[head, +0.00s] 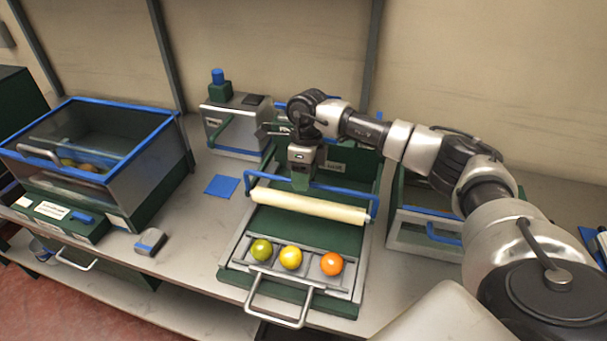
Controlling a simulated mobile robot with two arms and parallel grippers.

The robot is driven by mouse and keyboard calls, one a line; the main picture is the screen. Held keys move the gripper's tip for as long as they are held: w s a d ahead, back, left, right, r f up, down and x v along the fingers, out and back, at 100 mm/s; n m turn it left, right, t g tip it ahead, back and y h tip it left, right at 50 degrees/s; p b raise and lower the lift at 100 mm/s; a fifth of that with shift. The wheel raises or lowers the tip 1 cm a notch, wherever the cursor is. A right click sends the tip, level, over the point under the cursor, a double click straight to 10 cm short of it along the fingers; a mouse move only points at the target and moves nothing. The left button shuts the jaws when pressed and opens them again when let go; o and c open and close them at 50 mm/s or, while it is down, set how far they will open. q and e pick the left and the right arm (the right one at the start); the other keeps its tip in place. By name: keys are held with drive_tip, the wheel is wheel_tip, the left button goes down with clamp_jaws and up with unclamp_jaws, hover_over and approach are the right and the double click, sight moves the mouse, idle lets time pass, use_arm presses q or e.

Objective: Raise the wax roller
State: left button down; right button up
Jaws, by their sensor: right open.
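The wax roller (310,206) is a long cream cylinder lying across the green station in the middle of the head view. A blue bar frame (345,189) runs behind it and joins at its ends. My right gripper (301,184) points down just behind the roller, near the middle of the blue bar. It is open; whether the bar lies between its fingers cannot be told, as the gripper hides part of the bar. My left gripper is not in view.
A tray (343,283) in front of the roller holds a green fruit (261,250), a yellow fruit (291,257) and an orange fruit (331,264). A blue-rimmed bin (150,137) stands left. A grey box (235,126) stands behind; a blue square (221,186) lies on the counter.

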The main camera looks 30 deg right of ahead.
drive_tip(key=c, duration=0.4)
clamp_jaws()
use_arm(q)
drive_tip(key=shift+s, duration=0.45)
use_arm(e)
drive_tip(key=shift+r, duration=0.15)
